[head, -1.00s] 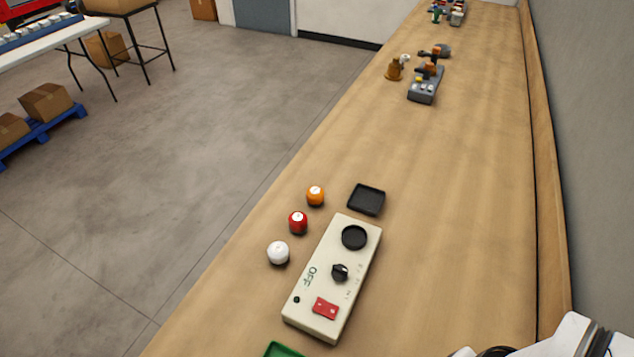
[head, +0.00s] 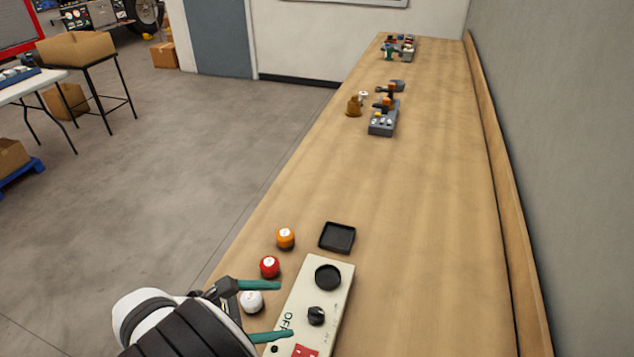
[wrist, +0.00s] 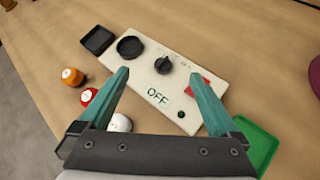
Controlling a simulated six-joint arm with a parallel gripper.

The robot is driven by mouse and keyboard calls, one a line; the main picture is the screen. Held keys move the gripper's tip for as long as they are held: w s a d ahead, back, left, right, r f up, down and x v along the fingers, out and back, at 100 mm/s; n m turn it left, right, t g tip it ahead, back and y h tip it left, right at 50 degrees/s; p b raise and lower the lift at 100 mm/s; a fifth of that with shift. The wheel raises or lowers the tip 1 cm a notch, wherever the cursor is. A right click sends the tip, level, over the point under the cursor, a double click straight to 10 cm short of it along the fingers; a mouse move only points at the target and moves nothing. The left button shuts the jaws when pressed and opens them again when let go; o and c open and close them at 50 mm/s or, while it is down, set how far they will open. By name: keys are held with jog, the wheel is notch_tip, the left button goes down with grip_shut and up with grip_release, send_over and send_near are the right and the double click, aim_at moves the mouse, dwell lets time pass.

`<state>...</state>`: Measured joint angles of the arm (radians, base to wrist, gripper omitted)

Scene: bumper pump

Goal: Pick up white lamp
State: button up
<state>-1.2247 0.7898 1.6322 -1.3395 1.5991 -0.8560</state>
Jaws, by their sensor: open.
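The white lamp (head: 251,301) is a small round cap on the wooden bench, left of the cream control box (head: 325,302). In the wrist view the white lamp (wrist: 121,123) is partly hidden behind my gripper's left finger and base. My gripper (head: 272,310) is open and empty, with green fingers. In the head view its fingers lie on either side of the lamp's height in the picture, reaching over the box's left edge. In the wrist view my gripper (wrist: 160,92) has the box's OFF lettering between its fingers, and the lamp shows near the left finger's base.
A red lamp (head: 269,267) and an orange lamp (head: 285,238) stand in line beyond the white one. A black tray (head: 337,237) sits behind the box. A green tray (wrist: 255,142) lies right of the box in the wrist view. The bench's right side is clear.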

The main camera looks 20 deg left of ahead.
aim_at(253, 299)
jog(key=s+a+f+n+t+y, duration=0.1)
jog(key=s+a+f+n, duration=0.1)
jog(key=a+n, duration=0.1)
jog(key=s+a+f+n+t+y, duration=0.1)
jog(key=s+a+f+n+t, duration=0.1)
jog(key=a, duration=0.3)
jog(key=s+a+f+n+t+y, duration=0.2)
jog(key=s+a+f+n, duration=0.1)
jog(key=a, duration=0.1)
jog(key=shift+s+a+f+n, duration=0.1)
jog(key=shift+a+f+n, duration=0.1)
jog(key=shift+n, duration=0.2)
jog(key=x, duration=1.5)
jog(key=shift+w+a, duration=0.25)
jog(key=shift+w, duration=0.05)
jog(key=shift+r, duration=0.1)
jog(key=c, duration=1.5)
